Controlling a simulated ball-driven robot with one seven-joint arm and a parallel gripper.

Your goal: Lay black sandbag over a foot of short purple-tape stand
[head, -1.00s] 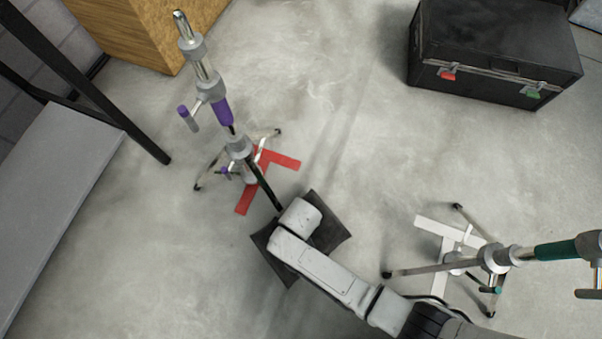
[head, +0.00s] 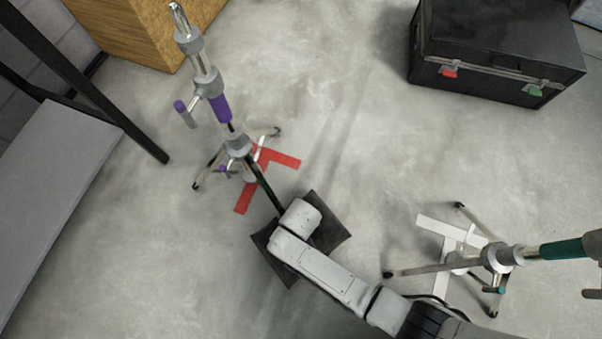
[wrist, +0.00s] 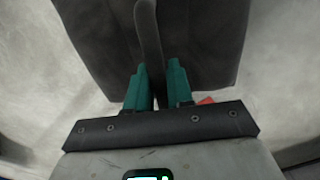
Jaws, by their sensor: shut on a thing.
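The black sandbag (head: 330,232) hangs under the end of my arm in the head view. In the wrist view the sandbag (wrist: 205,45) fills the upper middle, with its strap between the green fingertips. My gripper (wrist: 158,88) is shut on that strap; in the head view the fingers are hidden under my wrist. The short purple-tape stand (head: 222,108) is up and left of the sandbag. One long dark leg (head: 262,185) of it reaches toward the bag; its end is hidden by the bag or my arm, so I cannot tell if they touch.
Red tape (head: 282,159) marks the floor under the purple stand. A green-tape stand (head: 560,249) stands at right over white tape (head: 436,226). A black case (head: 490,75) is at upper right, a wooden box (head: 150,25) at upper left, a grey platform (head: 50,190) at left. Bare floor lies between.

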